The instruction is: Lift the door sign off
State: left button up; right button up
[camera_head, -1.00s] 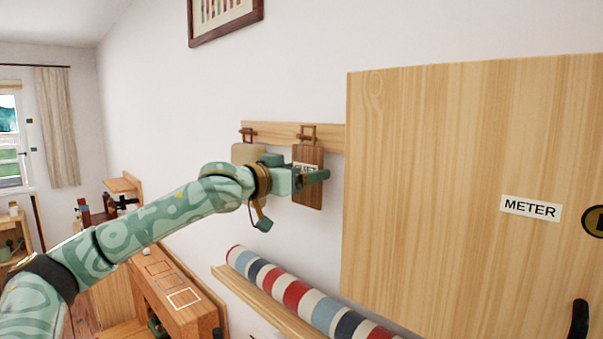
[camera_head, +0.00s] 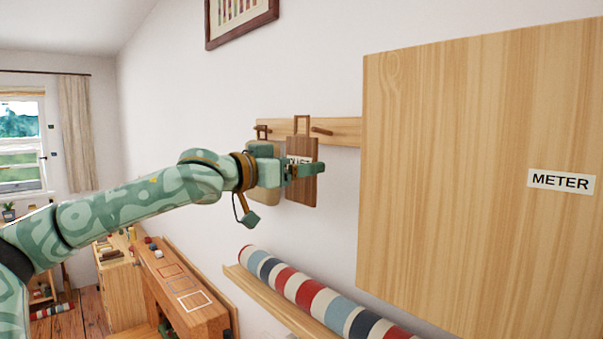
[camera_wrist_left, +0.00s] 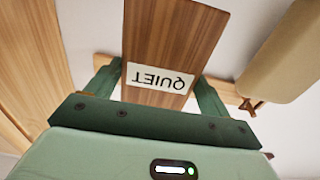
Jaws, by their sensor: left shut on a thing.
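The door sign, a brown wooden board lettered QUIET (camera_head: 303,190), has a square loop at its top. My left gripper (camera_head: 303,170) is shut on it, with a finger on each side near the label. In the head view the loop stands to the left of the right peg (camera_head: 321,131), apart from it, and no peg shows through it. The sign hangs nearly upright in front of the rail. In the left wrist view the sign (camera_wrist_left: 172,40) appears upside down between the green fingers (camera_wrist_left: 158,92). My right gripper is not in view.
A paler tag (camera_head: 264,187) hangs on the left peg of the wooden rail (camera_head: 346,131), close behind my gripper. A large cabinet marked METER (camera_head: 450,190) stands out to the right. A striped roll (camera_head: 300,290) lies on a shelf below.

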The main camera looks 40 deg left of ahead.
aim_at(299, 163)
pick_arm(q)
jog(key=shift+s+a+r+b, duration=0.15)
jog(key=shift+s+b, duration=0.65)
jog(key=shift+s, duration=0.8)
